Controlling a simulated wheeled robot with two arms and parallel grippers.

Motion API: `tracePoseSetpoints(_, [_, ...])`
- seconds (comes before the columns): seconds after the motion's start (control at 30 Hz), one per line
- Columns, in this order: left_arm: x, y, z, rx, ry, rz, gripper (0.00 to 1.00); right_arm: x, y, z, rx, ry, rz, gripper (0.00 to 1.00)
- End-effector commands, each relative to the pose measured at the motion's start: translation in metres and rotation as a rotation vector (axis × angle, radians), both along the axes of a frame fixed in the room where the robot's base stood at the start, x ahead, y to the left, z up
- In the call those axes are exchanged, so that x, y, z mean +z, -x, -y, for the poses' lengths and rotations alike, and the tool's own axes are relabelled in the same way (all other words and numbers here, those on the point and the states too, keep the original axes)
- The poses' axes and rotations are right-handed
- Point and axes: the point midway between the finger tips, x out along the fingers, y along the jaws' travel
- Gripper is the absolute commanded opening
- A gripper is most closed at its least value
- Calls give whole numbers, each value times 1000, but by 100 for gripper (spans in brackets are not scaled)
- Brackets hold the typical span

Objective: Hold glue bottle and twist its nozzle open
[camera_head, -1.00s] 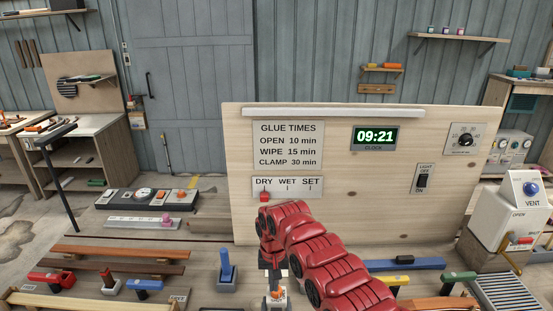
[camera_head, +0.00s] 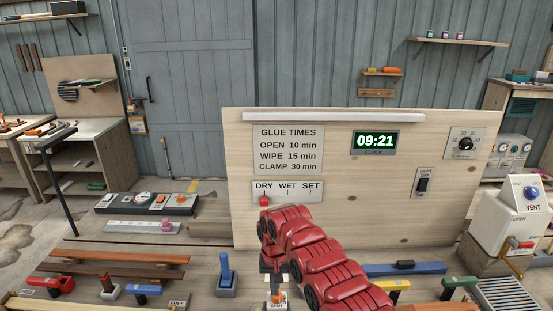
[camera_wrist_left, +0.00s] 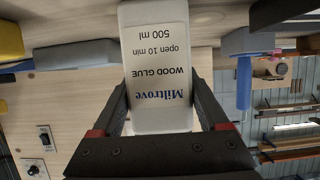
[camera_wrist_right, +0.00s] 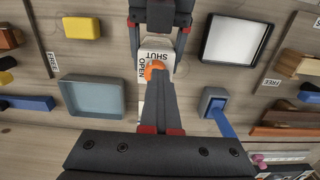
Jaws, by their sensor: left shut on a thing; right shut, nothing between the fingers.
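The glue bottle (camera_wrist_left: 158,75) is white, with a label reading Miltrove WOOD GLUE. It appears upside down in the left wrist view, between the fingers of my left gripper (camera_wrist_left: 160,108), which is shut on it. In the right wrist view its top carries SHUT and OPEN marks and the orange nozzle (camera_wrist_right: 152,69). My right gripper (camera_wrist_right: 158,88) is shut and empty, its fingertips right at the nozzle and partly covering it; contact cannot be told. In the head view the red right arm reaches down over the bottle (camera_head: 279,306).
A blue-grey tray (camera_wrist_right: 92,97), a framed white pad (camera_wrist_right: 236,38) and a blue-handled tool in a grey holder (camera_wrist_right: 214,102) lie around the bottle. The upright wooden board (camera_head: 350,215) stands behind. Wooden strips (camera_head: 120,257) lie at the left.

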Motion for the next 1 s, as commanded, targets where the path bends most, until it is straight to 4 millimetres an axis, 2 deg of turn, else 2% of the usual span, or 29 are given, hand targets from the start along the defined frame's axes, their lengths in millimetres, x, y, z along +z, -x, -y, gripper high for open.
tracePoseSetpoints(0.33, [-1,0,-3,6,-1,-2,0,0,-3,12,-7,5,4,0])
tracePoseSetpoints(0.77, [-1,0,-2,4,-2,-2,0,1,-4,13,-6,3,7,0])
tracePoseSetpoints(1.0, [-1,0,-2,3,-1,-3,0,1,4,15,-4,2,5,0])
